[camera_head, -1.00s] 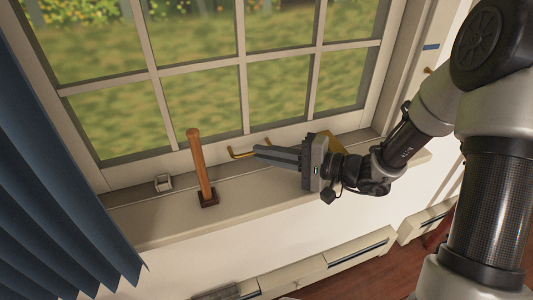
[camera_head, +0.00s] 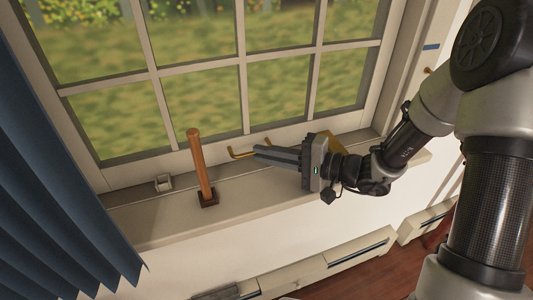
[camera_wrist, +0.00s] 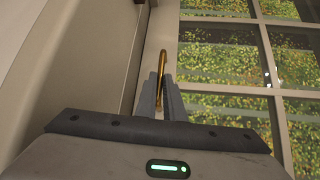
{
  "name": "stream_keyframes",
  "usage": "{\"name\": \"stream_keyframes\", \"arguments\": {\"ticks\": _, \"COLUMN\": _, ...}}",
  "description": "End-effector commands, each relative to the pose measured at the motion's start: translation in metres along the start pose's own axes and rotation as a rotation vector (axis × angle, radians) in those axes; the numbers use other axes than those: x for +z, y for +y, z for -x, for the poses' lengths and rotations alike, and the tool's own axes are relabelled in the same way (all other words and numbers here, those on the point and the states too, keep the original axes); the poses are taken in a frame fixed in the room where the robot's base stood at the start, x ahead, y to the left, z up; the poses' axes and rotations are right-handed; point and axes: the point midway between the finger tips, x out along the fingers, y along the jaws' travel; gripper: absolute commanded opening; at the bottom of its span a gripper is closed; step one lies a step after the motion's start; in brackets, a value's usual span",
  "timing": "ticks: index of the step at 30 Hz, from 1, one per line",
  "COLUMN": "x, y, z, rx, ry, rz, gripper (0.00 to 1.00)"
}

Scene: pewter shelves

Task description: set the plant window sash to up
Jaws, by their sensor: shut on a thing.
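The window sash (camera_head: 130,171) is a pale frame with several panes. Its bottom rail sits low, close to the sill, in the head view. A thin brass handle (camera_head: 240,154) is fixed on that rail, and it also shows in the wrist view (camera_wrist: 162,62). My gripper (camera_head: 258,152) reaches in from the right with its fingers at the handle. In the wrist view my gripper (camera_wrist: 161,88) has its two fingers closed around the handle's near part. The fingers hide part of the handle.
A wooden rod on a dark square base (camera_head: 200,170) stands on the sill (camera_head: 245,200), left of my gripper. A small pale fitting (camera_head: 163,183) is farther left. A yellowish object (camera_head: 337,147) is partly hidden behind my gripper. A blue curtain (camera_head: 55,190) hangs at the left.

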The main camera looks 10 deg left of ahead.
Motion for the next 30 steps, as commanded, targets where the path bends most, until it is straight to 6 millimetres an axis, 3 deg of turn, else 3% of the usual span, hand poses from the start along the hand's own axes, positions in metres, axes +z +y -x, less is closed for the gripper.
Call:
{"name": "stream_keyframes", "arguments": {"ticks": 8, "x": 0.000, "y": -0.002, "z": 0.001, "rx": 0.000, "ry": 0.001, "rz": 0.000, "gripper": 0.00}}
{"name": "stream_keyframes", "arguments": {"ticks": 14, "x": 0.003, "y": -0.027, "z": 0.004, "rx": -0.003, "ry": 0.001, "rz": 0.005, "gripper": 0.00}}
{"name": "stream_keyframes", "arguments": {"ticks": 20, "x": 0.010, "y": -0.082, "z": 0.012, "rx": -0.006, "ry": 0.002, "rz": 0.010, "gripper": 0.00}}
{"name": "stream_keyframes", "arguments": {"ticks": 30, "x": 0.027, "y": -0.194, "z": 0.027, "rx": -0.007, "ry": 0.000, "rz": 0.011, "gripper": 0.00}}
